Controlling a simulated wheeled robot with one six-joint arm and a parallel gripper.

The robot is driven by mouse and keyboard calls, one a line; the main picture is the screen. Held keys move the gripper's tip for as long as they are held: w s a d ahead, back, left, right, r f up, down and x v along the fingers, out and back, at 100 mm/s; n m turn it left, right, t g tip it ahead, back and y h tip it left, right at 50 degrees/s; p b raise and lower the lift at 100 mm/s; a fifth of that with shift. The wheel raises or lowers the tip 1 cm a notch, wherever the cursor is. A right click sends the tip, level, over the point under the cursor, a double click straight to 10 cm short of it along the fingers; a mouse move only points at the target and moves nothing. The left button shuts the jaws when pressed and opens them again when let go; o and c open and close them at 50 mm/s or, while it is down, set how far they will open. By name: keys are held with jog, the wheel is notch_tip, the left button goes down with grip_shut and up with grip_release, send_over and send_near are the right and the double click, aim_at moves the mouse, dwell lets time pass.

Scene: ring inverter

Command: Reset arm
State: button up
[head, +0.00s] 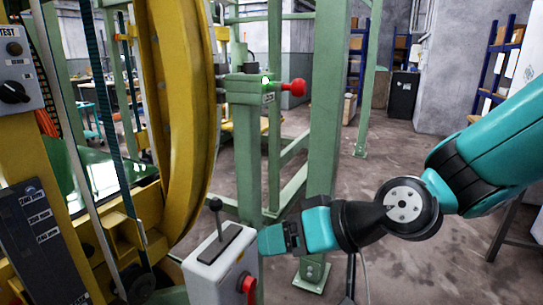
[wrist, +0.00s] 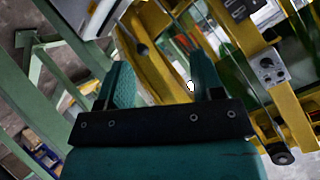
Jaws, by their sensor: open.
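My teal arm reaches in from the right in the head view. My gripper (head: 268,238) points left, with its tip just right of a light grey control box (head: 222,262). I cannot tell whether it touches the box. In the wrist view the two teal fingers of my gripper (wrist: 162,80) stand apart, with nothing between them but the yellow structure behind. The control box carries a black lever (head: 217,212) standing up from a dark slot and a red knob (head: 248,283) on its side.
A large yellow ring (head: 185,90) stands at the left. A green post box (head: 248,88) bears a red-ended handle (head: 292,88) and a lit green light. A green column (head: 325,140) stands behind my gripper. Open floor (head: 400,155) lies at the back right.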

jog(key=s+d+r+n+g+h, duration=0.1)
jog(key=s+d+g+h, duration=0.15)
jog(key=s+d, duration=0.45)
jog(key=s+d+r+g+h, duration=0.2)
jog(key=s+d+h, duration=0.2)
jog(key=s+d, duration=0.25)
notch_tip(320, 180, up, 13)
jog(key=p, duration=1.4)
jog(key=shift+a, duration=0.25)
